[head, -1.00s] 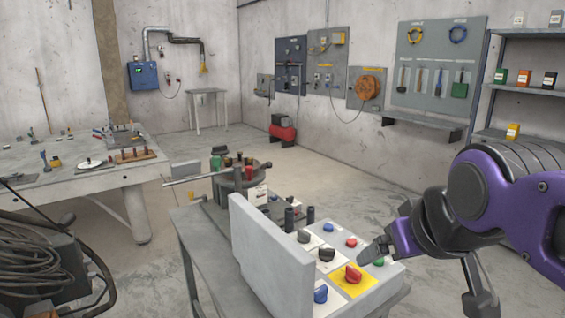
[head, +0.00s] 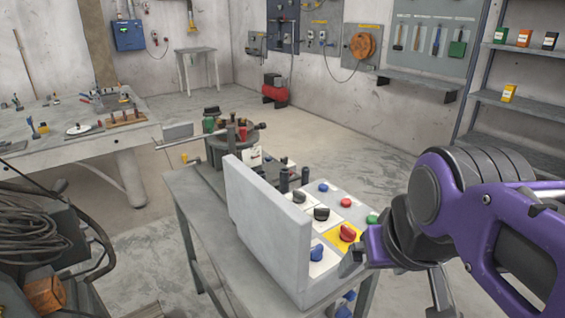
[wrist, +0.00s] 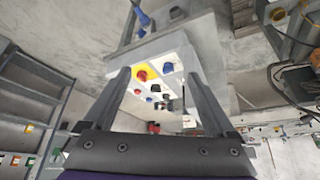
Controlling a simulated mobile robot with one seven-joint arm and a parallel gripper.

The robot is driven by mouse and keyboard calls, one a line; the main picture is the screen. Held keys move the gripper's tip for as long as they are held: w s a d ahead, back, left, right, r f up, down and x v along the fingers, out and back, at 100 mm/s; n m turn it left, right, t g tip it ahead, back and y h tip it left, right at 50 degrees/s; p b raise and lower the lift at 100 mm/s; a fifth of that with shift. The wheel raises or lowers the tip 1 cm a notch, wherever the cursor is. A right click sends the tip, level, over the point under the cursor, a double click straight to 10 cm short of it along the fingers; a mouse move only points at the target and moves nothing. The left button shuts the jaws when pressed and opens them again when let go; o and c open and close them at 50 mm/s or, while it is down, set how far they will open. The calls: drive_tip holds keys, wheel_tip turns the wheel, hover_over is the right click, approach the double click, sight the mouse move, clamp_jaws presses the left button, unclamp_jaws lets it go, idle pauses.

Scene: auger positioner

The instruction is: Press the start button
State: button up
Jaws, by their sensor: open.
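The control panel (head: 290,280) is a pale sloped box with a tall grey plate along its left side. A green button (head: 372,219) sits near its right edge. A red knob on a yellow plate (head: 347,232) and a blue knob (head: 317,252) are at the near end. A red button (head: 323,187) and black knobs (head: 322,213) are farther back. No label saying start is legible. My gripper (head: 352,262) is at the panel's near right corner, apparently apart from the controls. In the wrist view its open, empty fingers (wrist: 158,78) frame the panel, with the red knob (wrist: 142,76) between them.
A round fixture (head: 228,138) with rods stands behind the panel on the same grey stand. A workbench (head: 75,148) with tools is at left, and coiled cables (head: 40,205) lie near left. Shelving (head: 510,105) stands at right. Open floor lies behind the panel.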

clamp_jaws()
idle(0.4)
idle(1.3)
